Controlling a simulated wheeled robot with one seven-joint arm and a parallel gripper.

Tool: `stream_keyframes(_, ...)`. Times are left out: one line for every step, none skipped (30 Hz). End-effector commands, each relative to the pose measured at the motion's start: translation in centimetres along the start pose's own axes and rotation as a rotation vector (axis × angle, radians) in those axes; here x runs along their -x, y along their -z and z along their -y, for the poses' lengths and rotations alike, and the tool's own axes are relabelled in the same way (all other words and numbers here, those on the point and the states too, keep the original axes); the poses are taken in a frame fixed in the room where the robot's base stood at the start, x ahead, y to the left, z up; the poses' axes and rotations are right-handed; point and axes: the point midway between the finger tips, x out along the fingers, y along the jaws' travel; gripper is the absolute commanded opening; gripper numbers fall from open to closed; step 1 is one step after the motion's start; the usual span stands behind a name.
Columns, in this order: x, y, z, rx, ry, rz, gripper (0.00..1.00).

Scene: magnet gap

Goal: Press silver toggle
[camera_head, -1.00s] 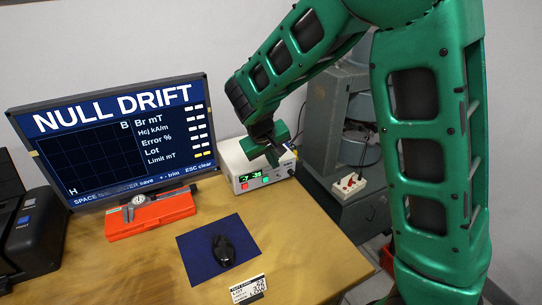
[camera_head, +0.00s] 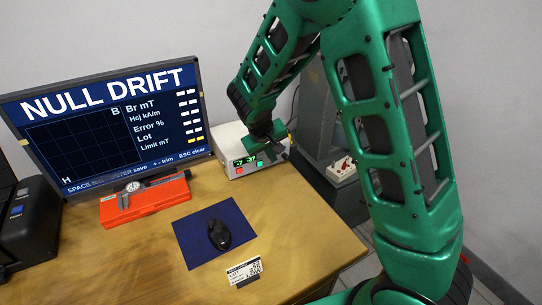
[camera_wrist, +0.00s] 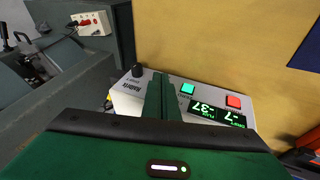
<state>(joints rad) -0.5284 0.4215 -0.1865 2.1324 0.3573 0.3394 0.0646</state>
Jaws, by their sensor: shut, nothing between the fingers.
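The light grey meter box (camera_head: 229,139) stands on the desk's right rear part, right of the monitor. Its front has a green-lit display (camera_head: 244,161), a teal button and a red button. The wrist view shows the box (camera_wrist: 127,104) close up, with a black knob (camera_wrist: 137,70), the teal button (camera_wrist: 188,88), the red button (camera_wrist: 233,101) and the display (camera_wrist: 217,114). My gripper (camera_head: 268,138) is over the box. In the wrist view its fingers (camera_wrist: 162,92) are shut and empty, between knob and teal button. I cannot make out a silver toggle; my fingers cover that part of the panel.
The monitor (camera_head: 110,120) stands left of the box. An orange case (camera_head: 145,201) with a caliper, a blue mat (camera_head: 190,246) and a black mouse (camera_head: 219,235) lie on the desk. A white switch box (camera_head: 342,170) is on grey equipment at right.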

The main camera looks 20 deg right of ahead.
Motion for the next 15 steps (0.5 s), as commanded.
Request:
stream_keyframes(0.0,0.0,0.0,0.0,0.0,0.0,0.0)
stream_keyframes(0.0,0.0,0.0,-0.001,0.0,0.0,0.0)
stream_keyframes(0.0,-0.1,0.1,-0.001,-0.001,0.001,0.0)
stream_keyframes(0.0,-0.1,0.1,-0.001,-0.001,0.001,0.0)
stream_keyframes(-0.1,-0.2,0.1,-0.001,-0.001,0.001,0.0)
stream_keyframes(-0.1,-0.2,0.1,-0.001,-0.001,0.001,0.0)
stream_keyframes(-0.1,-0.3,0.1,0.0,0.0,0.001,0.0)
stream_keyframes(-0.1,-0.4,0.2,0.0,0.0,0.001,0.0)
stream_keyframes(-0.1,-0.5,0.2,0.0,0.0,0.002,0.0)
stream_keyframes(-0.2,-0.6,0.2,0.001,0.0,0.002,0.0)
stream_keyframes(-0.2,-0.7,0.3,0.001,0.0,0.002,0.0)
stream_keyframes(-0.3,-0.9,0.3,0.001,0.0,0.002,0.0)
stream_keyframes(-0.3,-1.0,0.3,0.002,0.0,0.003,0.0)
stream_keyframes(-0.4,-1.1,0.3,0.001,0.0,0.003,0.0)
stream_keyframes(-0.5,-1.2,0.3,0.001,0.0,0.002,0.0)
